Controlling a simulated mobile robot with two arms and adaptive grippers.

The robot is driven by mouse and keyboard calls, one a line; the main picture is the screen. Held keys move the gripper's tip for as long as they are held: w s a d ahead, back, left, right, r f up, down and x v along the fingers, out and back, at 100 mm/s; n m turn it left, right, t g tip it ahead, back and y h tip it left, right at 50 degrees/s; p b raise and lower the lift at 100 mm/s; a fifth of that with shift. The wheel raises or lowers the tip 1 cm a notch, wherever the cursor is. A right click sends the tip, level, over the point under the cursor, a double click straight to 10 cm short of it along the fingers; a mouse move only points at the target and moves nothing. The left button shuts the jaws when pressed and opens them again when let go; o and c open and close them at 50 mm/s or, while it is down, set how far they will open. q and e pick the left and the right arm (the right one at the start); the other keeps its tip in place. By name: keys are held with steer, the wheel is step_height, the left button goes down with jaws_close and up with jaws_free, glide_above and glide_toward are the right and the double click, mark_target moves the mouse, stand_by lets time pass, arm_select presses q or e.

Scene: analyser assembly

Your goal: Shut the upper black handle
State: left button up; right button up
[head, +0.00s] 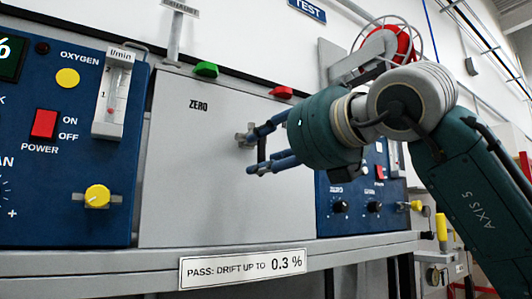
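A small grey metal fitting (243,136) sits on the front of the grey ZERO box (190,180), partly hidden by my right gripper. My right gripper (250,152) reaches in from the right in front of this box. My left gripper is not in view.
A blue oxygen panel (60,200) with a red switch (44,124) and yellow knob (97,196) stands left. Another blue panel (350,225) with black knobs is right, partly behind my arm. Green (206,69) and red (281,92) parts top the box. A shelf edge (110,259) runs below.

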steer(key=v, duration=1.2)
stand_by(1.2)
